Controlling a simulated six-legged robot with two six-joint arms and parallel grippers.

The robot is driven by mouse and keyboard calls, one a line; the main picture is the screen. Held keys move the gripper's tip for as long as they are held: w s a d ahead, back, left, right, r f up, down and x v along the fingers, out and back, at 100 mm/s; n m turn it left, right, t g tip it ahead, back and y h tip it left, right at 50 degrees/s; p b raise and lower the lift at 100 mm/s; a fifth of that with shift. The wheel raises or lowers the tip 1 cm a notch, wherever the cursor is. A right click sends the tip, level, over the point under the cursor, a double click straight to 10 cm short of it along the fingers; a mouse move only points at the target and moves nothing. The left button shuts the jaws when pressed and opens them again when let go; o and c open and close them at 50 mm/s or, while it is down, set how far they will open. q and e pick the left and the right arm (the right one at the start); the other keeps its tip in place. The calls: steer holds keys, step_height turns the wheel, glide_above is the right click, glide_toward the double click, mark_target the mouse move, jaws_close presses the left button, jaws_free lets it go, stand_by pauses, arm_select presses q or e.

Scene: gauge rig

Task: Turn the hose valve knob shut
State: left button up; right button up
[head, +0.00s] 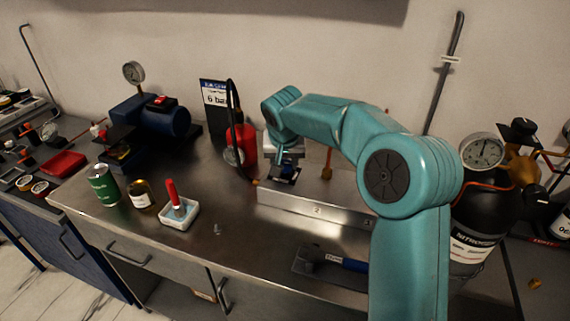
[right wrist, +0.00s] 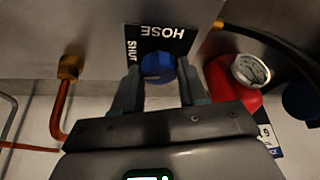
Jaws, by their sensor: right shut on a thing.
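The blue hose valve knob (right wrist: 158,66) shows in the right wrist view, under a black plate (right wrist: 160,40) that reads HOSE and SHUT, upside down in this view. My right gripper (right wrist: 160,82) is shut on the knob, one finger on each side of it. In the head view my right gripper (head: 287,160) reaches down to the metal manifold block (head: 320,197), and the knob is mostly hidden there. The knob's exact angle is hard to tell. My left gripper is not in view.
A red cylinder with a gauge (head: 246,143) and a black hose (head: 232,105) stand left of the manifold. A blue pump (head: 160,118), a green can (head: 103,186), a jar (head: 140,194), a white tray (head: 180,216) and a hammer (head: 340,262) are on the bench. A nitrogen bottle (head: 478,215) stands right.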

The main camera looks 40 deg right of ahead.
steer(key=shift+m+g+h, duration=0.3)
steer(key=shift+m, duration=0.7)
steer(key=o, duration=1.1)
steer(key=shift+c, duration=0.2)
steer(key=shift+a+r, duration=0.1)
steer(key=p+v, duration=0.1)
steer(key=v, duration=1.5)
steer(key=shift+w+r, duration=0.1)
